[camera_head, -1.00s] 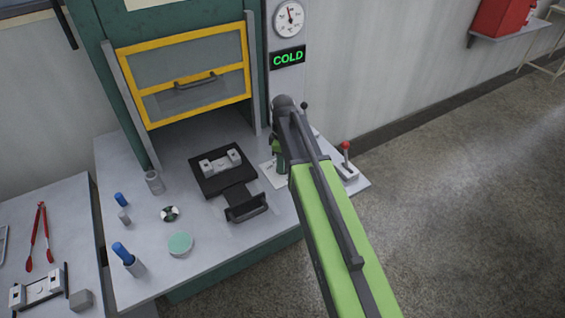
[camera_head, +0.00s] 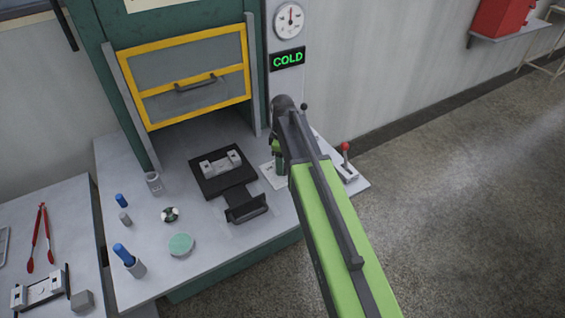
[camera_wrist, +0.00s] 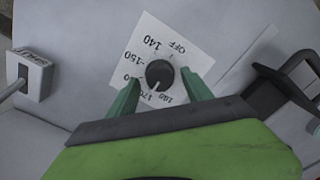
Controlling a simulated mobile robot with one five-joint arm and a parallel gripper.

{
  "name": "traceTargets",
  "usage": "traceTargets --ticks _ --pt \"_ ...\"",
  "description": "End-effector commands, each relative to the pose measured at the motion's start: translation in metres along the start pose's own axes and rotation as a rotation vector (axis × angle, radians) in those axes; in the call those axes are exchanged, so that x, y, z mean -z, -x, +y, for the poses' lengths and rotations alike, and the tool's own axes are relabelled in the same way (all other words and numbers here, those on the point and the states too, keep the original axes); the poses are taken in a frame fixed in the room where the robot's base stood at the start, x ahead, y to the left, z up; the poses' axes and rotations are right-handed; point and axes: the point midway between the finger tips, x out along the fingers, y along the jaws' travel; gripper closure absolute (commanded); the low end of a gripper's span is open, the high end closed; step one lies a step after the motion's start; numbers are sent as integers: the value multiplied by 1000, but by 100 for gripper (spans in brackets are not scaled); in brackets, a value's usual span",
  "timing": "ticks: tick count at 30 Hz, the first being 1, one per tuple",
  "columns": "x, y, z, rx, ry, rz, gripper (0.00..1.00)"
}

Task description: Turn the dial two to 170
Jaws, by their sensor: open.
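The black round dial (camera_wrist: 159,73) sits on a white card (camera_wrist: 180,40) marked OFF, 140, 150 and further numbers in the wrist view. Its white pointer line is toward the card's lower edge, near a partly hidden number that looks like 170. My gripper (camera_wrist: 160,79) has its two green fingers apart, one on each side of the dial. I cannot tell whether they touch it. In the head view my gripper (camera_head: 279,158) is over the bench's right part, and my arm hides the dial.
A red-knobbed lever (camera_head: 345,158) stands right of my gripper. A black plate with a metal mould (camera_head: 220,162) and a black handle (camera_head: 247,208) lie to the left. A COLD display (camera_head: 287,59) and a round gauge (camera_head: 289,20) are above. A grey block (camera_wrist: 32,72) is beside the card.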

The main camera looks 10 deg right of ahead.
Motion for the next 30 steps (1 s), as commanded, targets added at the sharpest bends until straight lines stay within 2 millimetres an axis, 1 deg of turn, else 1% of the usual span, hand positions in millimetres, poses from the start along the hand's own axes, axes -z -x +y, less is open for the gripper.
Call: traceTargets --ticks 1,5,12,21,25,30 --pt "0 11 0 0 0 0 41" --pt "0 35 0 0 0 0 41" --pt "0 90 0 0 0 0 41" --pt "0 154 0 0 0 0 41" --pt "0 168 0 0 1 0 41" --pt "0 168 0 0 1 0 41"
